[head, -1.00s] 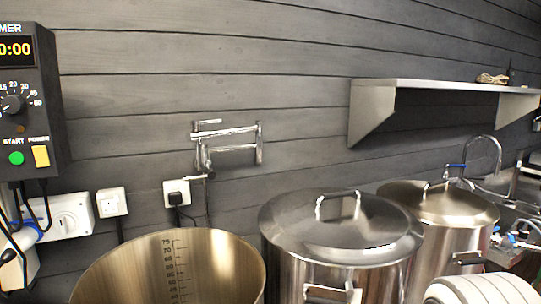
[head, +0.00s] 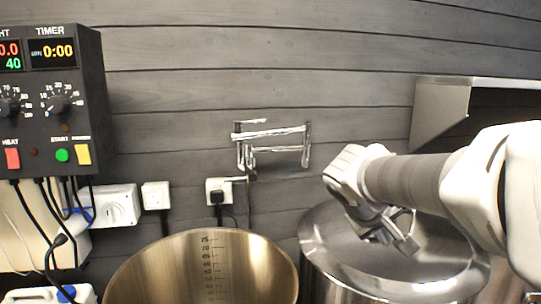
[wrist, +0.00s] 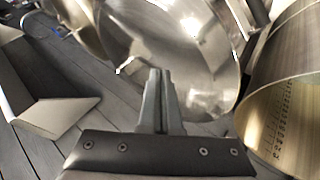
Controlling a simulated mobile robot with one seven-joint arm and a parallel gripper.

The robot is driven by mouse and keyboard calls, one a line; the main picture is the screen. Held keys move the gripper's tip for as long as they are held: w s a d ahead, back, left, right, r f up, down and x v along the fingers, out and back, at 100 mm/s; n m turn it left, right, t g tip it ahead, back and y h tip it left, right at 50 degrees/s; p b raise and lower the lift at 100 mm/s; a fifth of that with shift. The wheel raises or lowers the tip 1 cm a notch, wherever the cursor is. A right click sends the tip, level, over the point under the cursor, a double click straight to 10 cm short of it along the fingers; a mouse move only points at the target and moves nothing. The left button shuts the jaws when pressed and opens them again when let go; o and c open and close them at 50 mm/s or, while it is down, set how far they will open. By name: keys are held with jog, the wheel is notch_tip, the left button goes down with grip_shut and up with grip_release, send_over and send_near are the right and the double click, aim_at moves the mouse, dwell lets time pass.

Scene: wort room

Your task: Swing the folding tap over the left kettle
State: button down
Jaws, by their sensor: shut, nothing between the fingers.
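The chrome folding tap (head: 272,140) is on the dark plank wall in the head view, folded flat against it, above and behind the left kettle. The left kettle (head: 200,290) is open-topped, with a volume scale on its inner wall; it also shows at the right of the wrist view (wrist: 280,100). My gripper (head: 405,240) is in front of the lidded kettle, right of the tap and apart from it. In the wrist view its fingers (wrist: 160,75) are together and empty. I cannot clearly make out the tap in the wrist view.
A lidded steel kettle (head: 335,255) stands right of the open one, partly behind my arm. A wall shelf (head: 450,105) juts out at the right. A control box (head: 50,115) with cables and wall sockets (head: 155,195) is at the left.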

jog(key=w+r+n+t+h+p, duration=0.2)
jog(key=w+r, duration=0.1)
jog(key=w, duration=0.9)
jog(key=w+a+f+n+t+p, duration=0.1)
jog(key=w+a+n+t, duration=0.3)
jog(key=w+a, duration=0.6)
jog(key=w+a+f+n+t+p, duration=0.15)
jog(key=w+a+n+t, duration=0.45)
jog(key=w, duration=0.7)
jog(key=w+d+m+g+p, duration=0.1)
jog(key=w+d+p, duration=0.2)
jog(key=w, duration=0.5)
jog(key=shift+w+r+g+p, duration=0.2)
jog(key=shift+r+g+p, duration=0.15)
jog(key=shift+p, duration=0.45)
jog(key=shift+d, duration=0.1)
jog(key=shift+s+m, duration=0.1)
jog(key=shift+m, duration=0.2)
jog(key=shift+s+m+g+h+b, duration=0.3)
jog(key=shift+s+h+b, duration=0.1)
jog(key=shift+s+b, duration=0.1)
jog(key=shift+s, duration=0.1)
